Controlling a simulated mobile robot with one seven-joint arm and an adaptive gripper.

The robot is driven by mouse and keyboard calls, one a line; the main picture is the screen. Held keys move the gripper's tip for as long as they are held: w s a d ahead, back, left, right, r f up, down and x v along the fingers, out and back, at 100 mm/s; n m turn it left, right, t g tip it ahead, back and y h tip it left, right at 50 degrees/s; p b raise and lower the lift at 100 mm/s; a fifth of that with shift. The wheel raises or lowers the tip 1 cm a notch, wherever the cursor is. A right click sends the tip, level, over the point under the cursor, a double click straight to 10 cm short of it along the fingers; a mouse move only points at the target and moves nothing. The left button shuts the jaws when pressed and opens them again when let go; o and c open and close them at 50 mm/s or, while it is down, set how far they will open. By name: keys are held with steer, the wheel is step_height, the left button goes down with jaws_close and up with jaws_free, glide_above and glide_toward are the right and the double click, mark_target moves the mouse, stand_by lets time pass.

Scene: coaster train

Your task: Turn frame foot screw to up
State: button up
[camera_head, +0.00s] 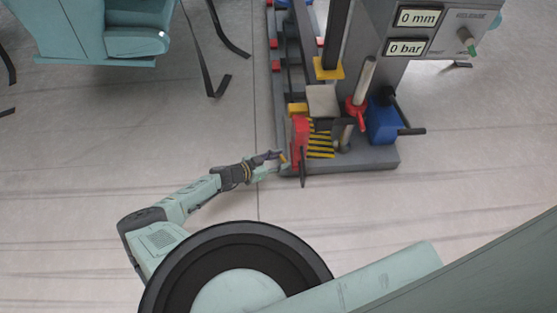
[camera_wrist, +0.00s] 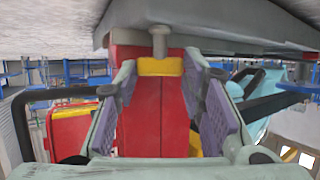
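The frame foot screw shows in the wrist view as a yellow block (camera_wrist: 160,67) with a grey pin (camera_wrist: 160,42) against the grey base plate (camera_wrist: 225,22). It sits in front of a red upright part (camera_wrist: 160,115). In the head view a small orange-yellow piece (camera_head: 283,157) shows at the base's front left corner. My gripper (camera_wrist: 162,72) has its purple-padded fingers spread, one on each side of the yellow block near the tips. Whether either finger touches it I cannot tell. In the head view my gripper (camera_head: 281,160) reaches that corner from the left.
A red part (camera_head: 300,135) and a dark lever (camera_head: 302,168) stand close to my gripper. A machine with "0 mm" (camera_head: 417,18) and "0 bar" (camera_head: 405,48) displays rises behind, with a blue box (camera_head: 383,122) to the right.

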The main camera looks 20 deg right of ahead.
steer(key=c, duration=0.5)
steer(key=shift+s+r+n+t+p, duration=0.25)
steer(key=shift+n+t+p, duration=0.35)
steer(key=shift+t+p, duration=0.15)
steer(key=shift+d+f+n+t+y+p, duration=0.1)
steer(key=shift+n+t+y+p, duration=0.2)
steer(key=shift+n+t, duration=0.25)
steer(key=shift+d+f+n+t+y+p, duration=0.1)
steer(key=shift+n+t+y+p, duration=0.15)
steer(key=shift+n+t, duration=0.25)
steer(key=shift+a, duration=0.1)
steer(key=o, duration=1.1)
steer(key=shift+f+m+g, duration=0.1)
steer(key=shift+m+g, duration=0.15)
steer(key=shift+g, duration=0.05)
